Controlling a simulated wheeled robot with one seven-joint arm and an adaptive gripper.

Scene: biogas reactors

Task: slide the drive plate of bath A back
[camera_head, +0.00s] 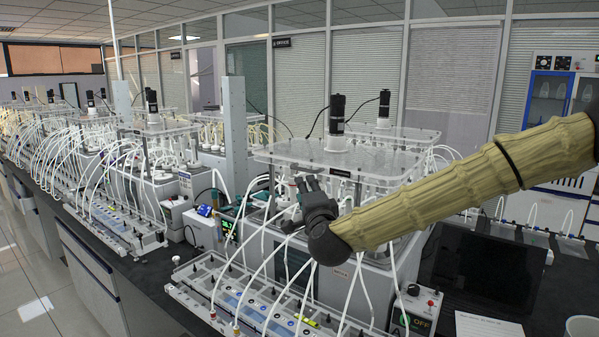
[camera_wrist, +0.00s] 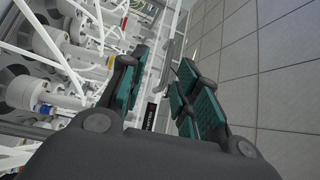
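The clear drive plate (camera_head: 335,157) lies level on top of the nearest bath, with a black motor standing on it. A dark label sits on its front edge; I cannot read a bath letter. The bath's grey body (camera_head: 335,270) is partly hidden by my arm and white tubes. My gripper (camera_head: 303,184) is at the plate's front left, near and below its edge. In the wrist view my gripper (camera_wrist: 166,78) is open, its green-padded fingers apart. The plate's edge with a black label (camera_wrist: 151,112) shows between them; I cannot tell whether a finger touches it.
White tubes run from the bath to a clear tray (camera_head: 265,305) on the dark bench. A small green-display unit (camera_head: 229,230) stands to the left. A dark laptop (camera_head: 487,268) and a mug (camera_head: 581,328) are at the right. A similar bath plate (camera_head: 383,134) is behind.

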